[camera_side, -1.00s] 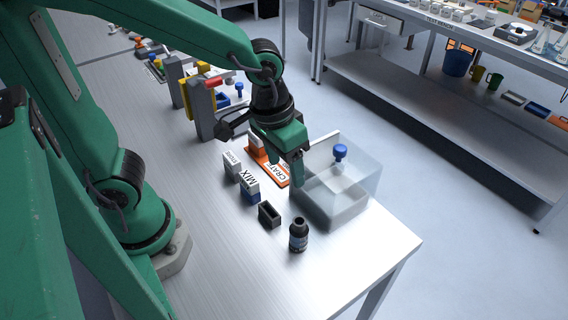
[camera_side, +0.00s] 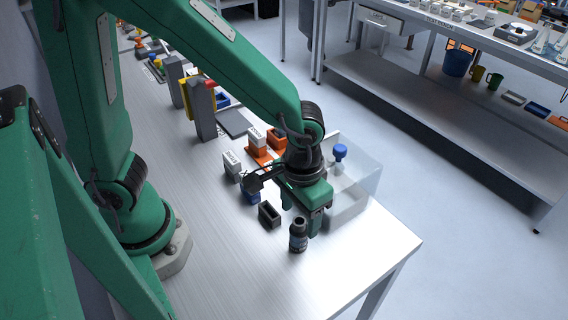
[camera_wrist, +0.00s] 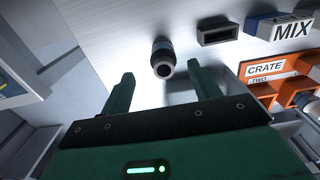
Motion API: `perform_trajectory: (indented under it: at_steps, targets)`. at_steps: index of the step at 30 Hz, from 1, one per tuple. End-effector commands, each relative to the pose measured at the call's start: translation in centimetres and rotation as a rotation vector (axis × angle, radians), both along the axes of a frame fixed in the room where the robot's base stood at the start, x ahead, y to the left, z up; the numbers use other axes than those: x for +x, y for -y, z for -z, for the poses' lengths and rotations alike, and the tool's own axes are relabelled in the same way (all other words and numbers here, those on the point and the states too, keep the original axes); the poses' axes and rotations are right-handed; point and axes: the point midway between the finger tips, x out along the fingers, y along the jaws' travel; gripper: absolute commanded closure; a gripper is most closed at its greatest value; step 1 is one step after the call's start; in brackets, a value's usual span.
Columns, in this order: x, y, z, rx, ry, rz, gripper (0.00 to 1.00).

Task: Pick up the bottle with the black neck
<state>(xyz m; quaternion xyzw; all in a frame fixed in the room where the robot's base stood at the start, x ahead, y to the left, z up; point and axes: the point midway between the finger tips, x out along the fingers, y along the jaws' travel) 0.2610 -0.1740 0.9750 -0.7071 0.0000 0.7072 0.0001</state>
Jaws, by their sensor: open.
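The bottle with the black neck (camera_side: 298,238) stands upright on the bench near its front right edge. In the wrist view its round black mouth (camera_wrist: 163,68) faces the camera, just beyond and between the two fingertips. My gripper (camera_side: 301,218) is open and empty, just behind the bottle in the side view. In the wrist view my green fingers (camera_wrist: 163,84) are spread wide, and the bottle does not appear to be touched.
A small dark open box (camera_side: 269,214) stands close left of the bottle. A blue and white MIX block (camera_wrist: 284,27) and an orange CRATE holder (camera_wrist: 268,80) are nearby. A clear bin (camera_side: 362,185) stands behind my gripper. Bare bench lies in front.

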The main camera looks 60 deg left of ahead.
Motion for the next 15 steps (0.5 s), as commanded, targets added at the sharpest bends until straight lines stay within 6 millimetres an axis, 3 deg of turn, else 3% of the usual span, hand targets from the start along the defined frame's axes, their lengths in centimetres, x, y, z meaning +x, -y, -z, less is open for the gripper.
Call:
perform_trajectory:
  at_steps: [15]
  targets:
    - [0.1,-0.2,1.8,0.002,-0.003,-0.001,0.38]
